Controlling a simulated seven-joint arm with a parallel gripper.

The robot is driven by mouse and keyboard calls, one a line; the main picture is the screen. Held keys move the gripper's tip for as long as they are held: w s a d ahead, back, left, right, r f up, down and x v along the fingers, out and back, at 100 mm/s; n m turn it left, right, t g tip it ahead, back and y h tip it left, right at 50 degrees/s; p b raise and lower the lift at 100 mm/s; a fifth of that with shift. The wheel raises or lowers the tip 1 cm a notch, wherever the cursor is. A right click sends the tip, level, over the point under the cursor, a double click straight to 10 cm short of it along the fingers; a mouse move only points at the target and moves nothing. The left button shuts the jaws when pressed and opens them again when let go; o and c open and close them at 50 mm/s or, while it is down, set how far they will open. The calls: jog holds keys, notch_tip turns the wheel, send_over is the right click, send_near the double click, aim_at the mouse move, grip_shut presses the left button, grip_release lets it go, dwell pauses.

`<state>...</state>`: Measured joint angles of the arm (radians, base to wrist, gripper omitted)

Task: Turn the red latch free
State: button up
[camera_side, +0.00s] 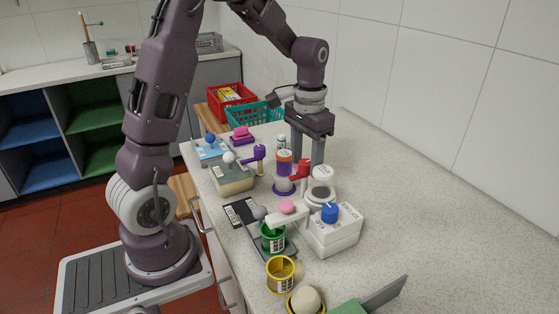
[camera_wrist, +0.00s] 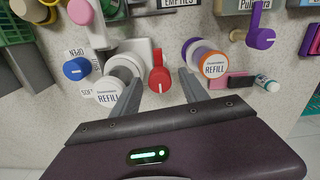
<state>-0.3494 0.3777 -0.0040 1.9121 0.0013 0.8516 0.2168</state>
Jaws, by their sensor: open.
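The red latch (camera_side: 301,168) shows as a small red handle beside a white round-topped fixture (camera_side: 321,192). In the wrist view the red latch (camera_wrist: 159,77) has a rounded end and a white line, and lies in the gap between my fingertips. My gripper (camera_side: 308,162) points down over it and is open, with one finger on each side; in the wrist view my gripper (camera_wrist: 160,82) shows no clear contact with the latch. The latch's mounting is partly hidden.
An orange-and-purple refill container (camera_side: 284,165) stands close to the left of my fingers. A white box with a blue knob (camera_side: 330,212) stands in front. A purple latch (camera_side: 257,153) and green cup (camera_side: 272,237) are nearby. The counter (camera_side: 420,205) is clear on the right.

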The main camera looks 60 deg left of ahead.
aim_at(306, 162)
jog(key=n, duration=0.4)
jog(key=shift+n, duration=0.4)
jog(key=n, duration=0.4)
jog(key=shift+n, duration=0.4)
jog(key=n, duration=0.7)
notch_tip(306, 162, up, 7)
jog(key=shift+f, duration=0.15)
jog(key=s+d+r+m+t, duration=0.2)
jog(key=s+d+m, duration=0.4)
jog(key=s+m, duration=0.3)
jog(key=s+d+r+m+t, duration=0.2)
jog(key=s+d+m+t, duration=0.1)
jog(key=s+d+m, duration=0.3)
jog(key=shift+s+r+m+t, duration=0.35)
jog(key=shift+s+m, duration=1.05)
jog(key=shift+s, duration=0.9)
